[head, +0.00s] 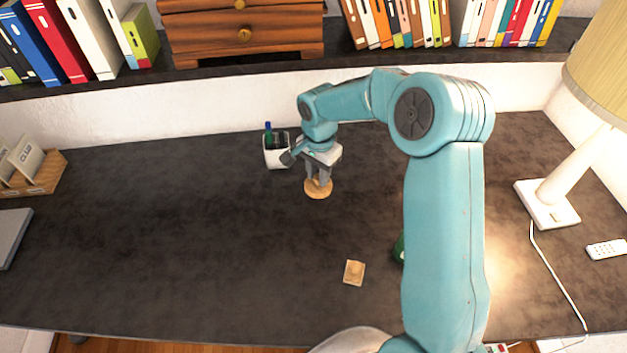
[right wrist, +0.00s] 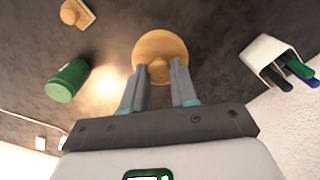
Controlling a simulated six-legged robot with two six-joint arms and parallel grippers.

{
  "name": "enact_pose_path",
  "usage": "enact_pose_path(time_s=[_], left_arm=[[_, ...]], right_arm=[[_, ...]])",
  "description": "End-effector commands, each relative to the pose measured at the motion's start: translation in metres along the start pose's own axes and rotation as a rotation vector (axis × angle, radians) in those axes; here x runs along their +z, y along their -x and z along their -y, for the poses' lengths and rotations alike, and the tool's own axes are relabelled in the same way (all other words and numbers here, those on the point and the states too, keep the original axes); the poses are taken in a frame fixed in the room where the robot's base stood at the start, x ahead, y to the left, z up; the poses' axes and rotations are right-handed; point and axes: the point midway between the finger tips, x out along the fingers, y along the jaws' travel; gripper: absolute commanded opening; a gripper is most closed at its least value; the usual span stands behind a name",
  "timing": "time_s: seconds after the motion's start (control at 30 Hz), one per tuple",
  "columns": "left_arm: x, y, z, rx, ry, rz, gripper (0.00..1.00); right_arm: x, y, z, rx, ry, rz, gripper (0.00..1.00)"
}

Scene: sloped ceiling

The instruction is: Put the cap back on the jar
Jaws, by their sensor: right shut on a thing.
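A round wooden cap (head: 318,190) with a knob is at my right gripper (head: 318,178), left of the arm in the head view. The right gripper is shut on its knob; the right wrist view shows the disc (right wrist: 160,45) beyond the two fingers (right wrist: 158,70). I cannot tell whether the disc touches the desk. The green jar (head: 399,249) is mostly hidden behind my right arm in the head view. The right wrist view shows the jar (right wrist: 68,80) standing apart from the cap, to its left. My left gripper is not in view.
A square wooden piece with a knob (head: 354,272) lies on the dark desk (head: 180,240). A white pen cup (head: 277,155) stands close behind the gripper. A lamp (head: 548,204) and remote (head: 607,250) are at right. The desk's middle left is clear.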

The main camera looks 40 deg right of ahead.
Motion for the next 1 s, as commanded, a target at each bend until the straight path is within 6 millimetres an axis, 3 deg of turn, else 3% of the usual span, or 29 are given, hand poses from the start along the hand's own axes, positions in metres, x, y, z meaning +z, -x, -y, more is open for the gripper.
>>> enact_pose_path(time_s=[0.2,0.67,0.83,1.0], left_arm=[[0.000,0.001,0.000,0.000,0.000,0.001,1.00],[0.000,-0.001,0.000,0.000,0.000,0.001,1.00],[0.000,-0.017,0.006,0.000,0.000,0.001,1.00],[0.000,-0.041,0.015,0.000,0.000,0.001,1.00]], right_arm=[[-0.005,0.018,-0.004,-0.002,0.002,-0.001,0.00],[-0.004,0.018,-0.006,-0.001,0.018,0.000,0.00],[0.027,0.004,0.003,-0.002,0.256,0.003,0.00],[0.084,-0.016,0.014,-0.005,0.720,0.003,0.00]])
